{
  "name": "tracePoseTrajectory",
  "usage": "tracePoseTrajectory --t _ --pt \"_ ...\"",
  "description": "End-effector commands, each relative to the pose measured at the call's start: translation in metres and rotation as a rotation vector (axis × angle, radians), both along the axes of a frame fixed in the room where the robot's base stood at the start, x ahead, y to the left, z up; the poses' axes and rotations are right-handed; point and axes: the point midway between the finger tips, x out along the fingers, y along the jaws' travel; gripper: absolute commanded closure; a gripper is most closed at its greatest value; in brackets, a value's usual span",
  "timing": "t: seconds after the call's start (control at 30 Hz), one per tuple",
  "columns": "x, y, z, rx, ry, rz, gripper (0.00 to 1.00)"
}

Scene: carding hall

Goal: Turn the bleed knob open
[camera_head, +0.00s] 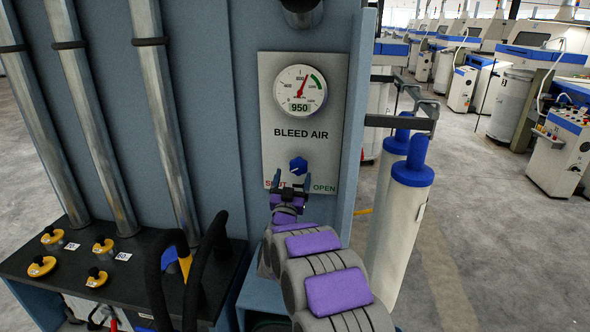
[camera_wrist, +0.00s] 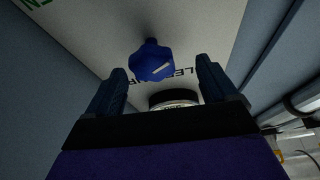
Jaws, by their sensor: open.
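The bleed knob (camera_head: 298,166) is blue with a white pointer mark, on a grey panel (camera_head: 267,117) lettered BLEED AIR, with SHUT at its lower left and OPEN at its lower right. My gripper (camera_head: 290,184) is just below the knob, fingers pointing at the panel. In the wrist view the knob (camera_wrist: 152,62) shows beyond and between the two spread fingers of my gripper (camera_wrist: 166,84). They look apart from it, with nothing between them.
Vertical grey pipes (camera_head: 166,120) run down the blue cabinet at left. Below them a dark ledge (camera_head: 60,268) bears yellow-and-black knobs, with black hoses (camera_head: 194,270) beside it. White cylinders with blue caps (camera_head: 412,170) stand right of the panel. Open floor lies farther right.

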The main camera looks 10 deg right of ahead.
Motion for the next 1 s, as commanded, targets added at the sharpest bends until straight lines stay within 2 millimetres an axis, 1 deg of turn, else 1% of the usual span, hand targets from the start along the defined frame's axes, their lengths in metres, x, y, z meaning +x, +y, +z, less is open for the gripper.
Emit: tracePoseTrajectory --t 0.1,0.2,0.33,0.53,0.8,0.87,1.0 --pt "0.015 -0.009 0.009 0.002 -0.008 -0.002 0.14" --pt "0.025 -0.015 0.011 0.003 -0.002 -0.002 0.14" --pt "0.034 -0.016 0.017 0.003 -0.006 -0.001 0.14" --pt "0.041 -0.014 0.019 -0.002 -0.001 0.000 0.14" --pt "0.041 -0.015 0.019 -0.002 -0.001 0.000 0.14" --pt "0.041 -0.015 0.019 -0.001 -0.001 0.001 0.19" --pt "0.041 -0.018 0.019 0.001 -0.002 0.001 0.32"
